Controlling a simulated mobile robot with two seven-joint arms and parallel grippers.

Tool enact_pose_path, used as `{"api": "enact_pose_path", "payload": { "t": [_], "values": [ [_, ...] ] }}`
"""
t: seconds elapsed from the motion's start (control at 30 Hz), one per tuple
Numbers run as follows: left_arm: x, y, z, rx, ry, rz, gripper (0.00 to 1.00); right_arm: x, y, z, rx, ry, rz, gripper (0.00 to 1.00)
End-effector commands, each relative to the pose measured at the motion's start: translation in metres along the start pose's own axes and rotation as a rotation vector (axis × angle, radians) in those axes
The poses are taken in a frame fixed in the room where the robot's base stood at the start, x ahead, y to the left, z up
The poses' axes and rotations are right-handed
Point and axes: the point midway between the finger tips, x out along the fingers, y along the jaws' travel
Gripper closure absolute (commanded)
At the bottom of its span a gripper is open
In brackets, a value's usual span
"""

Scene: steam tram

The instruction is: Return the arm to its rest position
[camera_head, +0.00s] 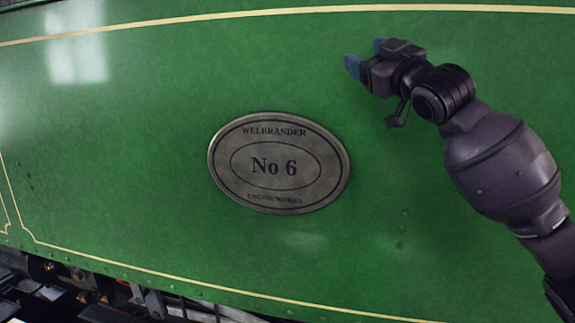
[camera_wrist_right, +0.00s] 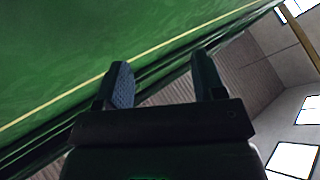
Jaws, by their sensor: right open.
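My right arm comes in from the right in the head view. Its gripper (camera_head: 365,56) is up and to the right of the oval plate, in front of the green panel. It is open, with its bluish fingertips pointing up and left. In the right wrist view, the two fingers of the gripper (camera_wrist_right: 165,82) stand apart with nothing between them. My left gripper is not in view.
The green side panel (camera_head: 120,130) of the tram fills most of the head view. It bears an oval plate (camera_head: 279,187) reading "No 6". Dark machinery (camera_head: 60,285) shows below the panel at the lower left. Bright windows (camera_wrist_right: 292,160) show at the right of the wrist view.

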Motion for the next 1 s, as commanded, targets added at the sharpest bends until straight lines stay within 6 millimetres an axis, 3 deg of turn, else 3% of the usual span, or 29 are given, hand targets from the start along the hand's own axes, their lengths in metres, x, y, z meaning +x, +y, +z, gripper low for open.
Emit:
{"api": "enact_pose_path", "payload": {
  "t": [0.07,0.27,0.47,0.77,1.0],
  "values": [
    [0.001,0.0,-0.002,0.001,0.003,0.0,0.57,-0.002,-0.004,-0.014,-0.053,0.066,0.019,0.37],
    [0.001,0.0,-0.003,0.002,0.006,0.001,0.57,-0.017,-0.028,0.034,-0.06,0.057,0.033,0.37],
    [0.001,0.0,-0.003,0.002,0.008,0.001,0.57,-0.042,-0.054,0.097,-0.034,0.002,0.04,0.37],
    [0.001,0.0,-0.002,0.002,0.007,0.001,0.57,-0.112,-0.108,0.214,0.041,-0.148,0.059,0.37],
    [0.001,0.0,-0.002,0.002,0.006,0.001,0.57,-0.19,-0.154,0.296,0.114,-0.299,0.082,0.37]
  ]
}}
